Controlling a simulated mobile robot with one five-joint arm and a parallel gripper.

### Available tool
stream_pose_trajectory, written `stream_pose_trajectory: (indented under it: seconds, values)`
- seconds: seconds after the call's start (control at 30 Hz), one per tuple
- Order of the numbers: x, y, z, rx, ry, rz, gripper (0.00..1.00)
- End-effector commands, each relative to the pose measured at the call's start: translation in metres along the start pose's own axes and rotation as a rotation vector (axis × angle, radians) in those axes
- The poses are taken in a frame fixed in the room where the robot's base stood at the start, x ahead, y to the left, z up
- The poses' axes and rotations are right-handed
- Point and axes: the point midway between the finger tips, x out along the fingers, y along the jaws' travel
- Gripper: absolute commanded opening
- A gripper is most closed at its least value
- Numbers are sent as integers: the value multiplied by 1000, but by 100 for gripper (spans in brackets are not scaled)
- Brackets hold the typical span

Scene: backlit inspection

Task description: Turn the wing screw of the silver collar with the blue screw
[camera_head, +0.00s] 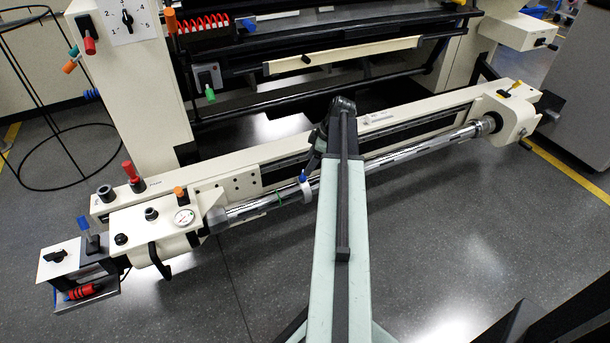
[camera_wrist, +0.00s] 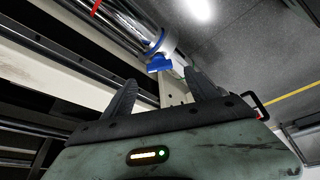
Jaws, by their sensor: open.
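The silver collar (camera_wrist: 168,46) sits around the shiny bar in the wrist view, with a blue band along its edge. Its blue wing screw (camera_wrist: 159,63) sticks out towards my gripper (camera_wrist: 161,90). My two dark fingers are spread apart and empty, with the screw beyond the tips and roughly between them. In the head view the blue screw (camera_head: 303,177) shows small beside the collar (camera_head: 306,190). My gripper there is mostly hidden by my own arm, so the gap to the screw cannot be judged.
A green ring (camera_head: 281,197) is on the bar left of the collar. Cream beams lie behind; open grey floor (camera_head: 450,240) is in front.

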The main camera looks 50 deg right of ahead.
Motion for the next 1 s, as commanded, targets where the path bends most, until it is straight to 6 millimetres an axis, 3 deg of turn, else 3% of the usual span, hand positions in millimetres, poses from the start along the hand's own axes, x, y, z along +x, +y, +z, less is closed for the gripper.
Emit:
stream_pose_trajectory:
  seconds: [0.03, 0.23, 0.57, 0.67, 0.8, 1.0]
  values:
    - [17, 0, 4, -1, 0, 0, 67]
    - [53, 0, 3, 0, 0, 0, 67]
    - [57, 0, 1, 2, -1, 1, 67]
    - [57, 0, 1, 2, -1, 1, 45]
    - [57, 0, 1, 3, -1, 1, 6]
    - [57, 0, 1, 12, -1, 5, 4]
